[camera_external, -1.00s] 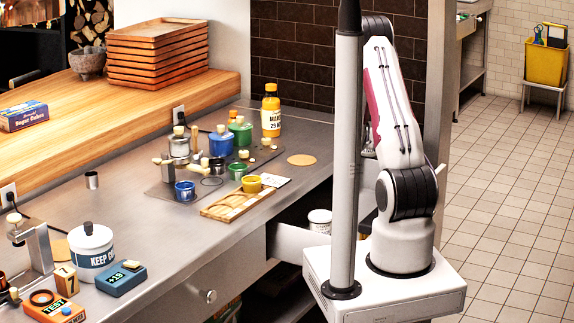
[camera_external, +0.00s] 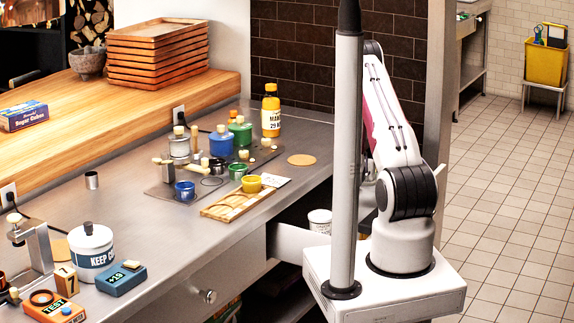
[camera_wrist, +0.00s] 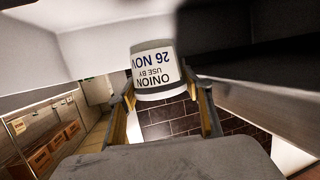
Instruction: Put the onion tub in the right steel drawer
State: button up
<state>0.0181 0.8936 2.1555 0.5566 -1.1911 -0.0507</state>
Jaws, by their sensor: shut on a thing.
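The white onion tub (camera_wrist: 155,75) fills the space between my fingers in the wrist view. Its label reads ONION, USE BY, 26 NOV and appears upside down. My gripper (camera_wrist: 165,92) is shut on the tub, with one finger on each side. In the external view my gripper is hidden behind the pole and my arm. There a white tub (camera_external: 320,219) shows at the right steel drawer (camera_external: 290,240), which is pulled out. The pole partly covers this area, and I cannot tell whether that tub touches the drawer floor.
A grey pole (camera_external: 345,160) stands beside my arm. The steel counter (camera_external: 235,235) holds several small pots, a wooden board (camera_external: 222,207) and a yellow bottle (camera_external: 271,112). A closed drawer with a round knob (camera_external: 207,296) is to the left. Pale panels (camera_wrist: 60,50) crowd the wrist view.

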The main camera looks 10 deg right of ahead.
jog(key=shift+f, duration=2.15)
jog(key=shift+f, duration=2)
jog(key=shift+f, duration=0.1)
jog(key=o, duration=1.2)
jog(key=shift+v, duration=6.05)
